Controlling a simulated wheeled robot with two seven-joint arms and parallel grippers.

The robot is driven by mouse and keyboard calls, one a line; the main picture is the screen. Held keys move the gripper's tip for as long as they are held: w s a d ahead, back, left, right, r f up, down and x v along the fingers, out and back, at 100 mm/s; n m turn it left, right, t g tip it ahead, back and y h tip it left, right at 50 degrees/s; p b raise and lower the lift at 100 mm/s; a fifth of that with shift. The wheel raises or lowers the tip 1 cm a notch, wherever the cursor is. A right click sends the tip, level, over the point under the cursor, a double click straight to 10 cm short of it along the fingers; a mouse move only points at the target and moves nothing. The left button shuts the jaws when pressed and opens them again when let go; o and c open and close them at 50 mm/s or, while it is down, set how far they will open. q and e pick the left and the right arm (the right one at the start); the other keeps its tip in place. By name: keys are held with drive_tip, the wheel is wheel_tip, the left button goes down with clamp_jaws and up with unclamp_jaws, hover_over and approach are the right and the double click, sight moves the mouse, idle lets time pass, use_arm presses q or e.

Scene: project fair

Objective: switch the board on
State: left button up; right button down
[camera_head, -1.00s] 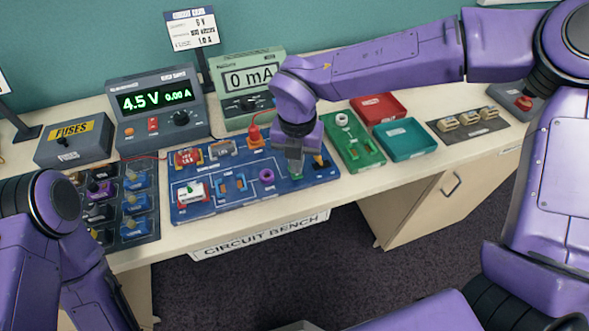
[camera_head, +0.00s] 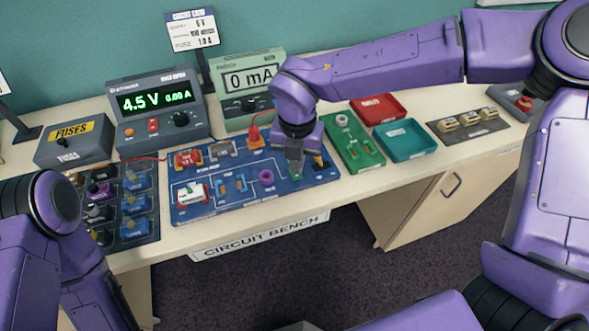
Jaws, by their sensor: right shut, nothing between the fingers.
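The blue circuit board (camera_head: 215,205) lies on the bench with several coloured parts on it. My right gripper (camera_head: 295,172) points down at the board's right end, over or touching a small green part (camera_head: 295,178) there. The gripper is shut with nothing between its fingers, and it hides part of that spot. A white part with a green top (camera_head: 189,193) sits at the board's front left. A purple ring (camera_head: 266,177) sits left of the gripper. My left arm shows at the lower left, but its gripper is out of view.
The power supply (camera_head: 158,105) reads 4.5 V and 0.00 A. The meter (camera_head: 250,79) reads 0 mA. A fuse box (camera_head: 72,140) and a dark parts tray (camera_head: 140,229) are at left. A green board (camera_head: 352,141), red tray (camera_head: 378,107) and teal tray (camera_head: 405,140) are at right.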

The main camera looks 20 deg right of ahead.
drive_tip(key=shift+f+b, duration=0.7)
drive_tip(key=shift+f, duration=0.3)
idle(0.9)
drive_tip(key=shift+s+r, duration=0.1)
drive_tip(key=shift+r+p, duration=0.65)
drive_tip(key=shift+p, duration=0.05)
wheel_tip(320, 180, up, 6)
drive_tip(key=p, duration=0.4)
drive_tip(key=shift+f+p, duration=0.15)
drive_tip(key=shift+p, duration=0.2)
drive_tip(key=shift+f, duration=0.1)
